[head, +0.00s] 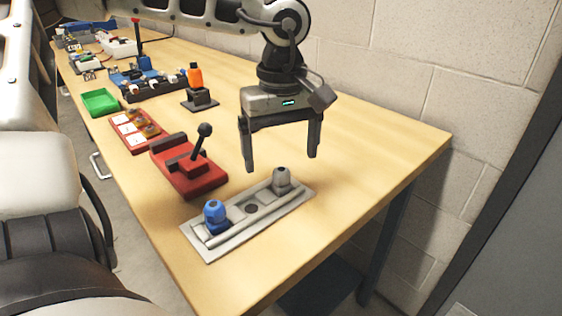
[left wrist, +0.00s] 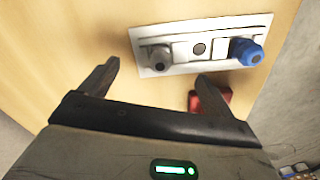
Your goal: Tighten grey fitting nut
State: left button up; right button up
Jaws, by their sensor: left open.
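The grey fitting nut (head: 282,178) sits at the far right end of a light grey plate (head: 219,242) on the table. In the left wrist view the grey nut (left wrist: 160,57) is at the left end of the plate. A blue fitting nut (head: 214,212) is at the plate's other end, and it also shows in the left wrist view (left wrist: 248,52). My left gripper (head: 280,163) is open and empty, pointing down above the plate, with the grey nut below and apart from its fingers. My right gripper is not seen.
A red base (head: 190,174) with a black ball-topped lever stands left of the plate. Behind it are a red tray (head: 134,128), a green bin (head: 100,102) and an orange-topped item (head: 195,77). The table's right side is clear, beside a block wall (head: 400,70).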

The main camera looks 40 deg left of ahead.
aim_at(282, 169)
pick_arm(q)
jog(key=shift+r+p, duration=1.5)
jog(key=shift+r, duration=0.9)
